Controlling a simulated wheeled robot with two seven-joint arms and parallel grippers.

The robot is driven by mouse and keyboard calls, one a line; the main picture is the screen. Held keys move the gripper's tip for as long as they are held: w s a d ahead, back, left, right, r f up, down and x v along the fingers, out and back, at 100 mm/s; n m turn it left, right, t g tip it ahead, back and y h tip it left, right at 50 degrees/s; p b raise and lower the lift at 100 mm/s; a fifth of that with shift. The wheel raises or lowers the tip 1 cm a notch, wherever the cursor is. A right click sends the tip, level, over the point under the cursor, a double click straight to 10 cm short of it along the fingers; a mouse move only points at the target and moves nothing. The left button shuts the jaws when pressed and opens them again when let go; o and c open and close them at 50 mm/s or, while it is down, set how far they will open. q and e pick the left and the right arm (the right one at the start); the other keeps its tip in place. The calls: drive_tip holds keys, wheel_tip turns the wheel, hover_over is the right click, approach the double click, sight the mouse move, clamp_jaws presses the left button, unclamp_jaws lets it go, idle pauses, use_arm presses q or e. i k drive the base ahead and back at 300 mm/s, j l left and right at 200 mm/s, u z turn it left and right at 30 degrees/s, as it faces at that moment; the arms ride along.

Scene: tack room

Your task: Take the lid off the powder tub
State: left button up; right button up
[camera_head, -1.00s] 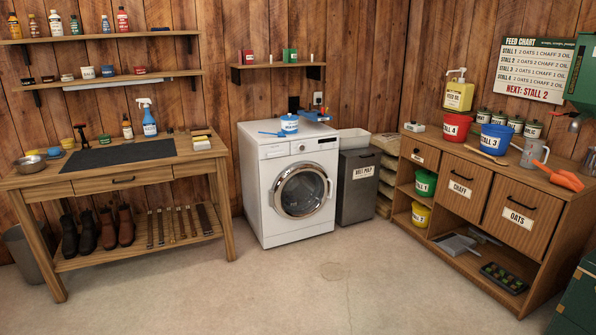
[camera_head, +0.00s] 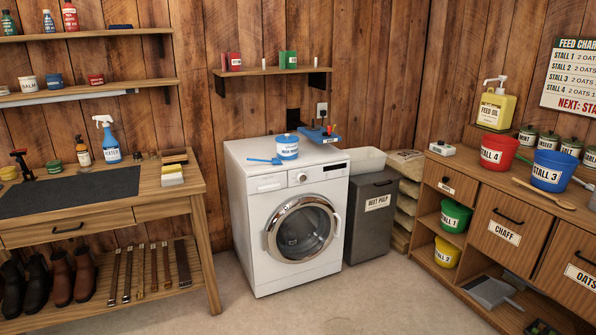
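The powder tub (camera_head: 287,150) stands upright on top of the white washing machine (camera_head: 290,215). It is a small white tub with a blue label band, and its blue lid (camera_head: 287,138) sits on top. A blue scoop (camera_head: 264,160) lies just left of the tub on the machine top. Neither of my grippers shows in the head view.
A blue tray with small items (camera_head: 320,133) is behind the tub. A bench (camera_head: 100,190) stands left and a feed cabinet (camera_head: 500,225) right. A grey beet pulp bin (camera_head: 369,215) is beside the machine. The floor in front is clear.

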sight(287, 151)
drive_tip(key=i, duration=2.5)
drive_tip(key=u, duration=0.25)
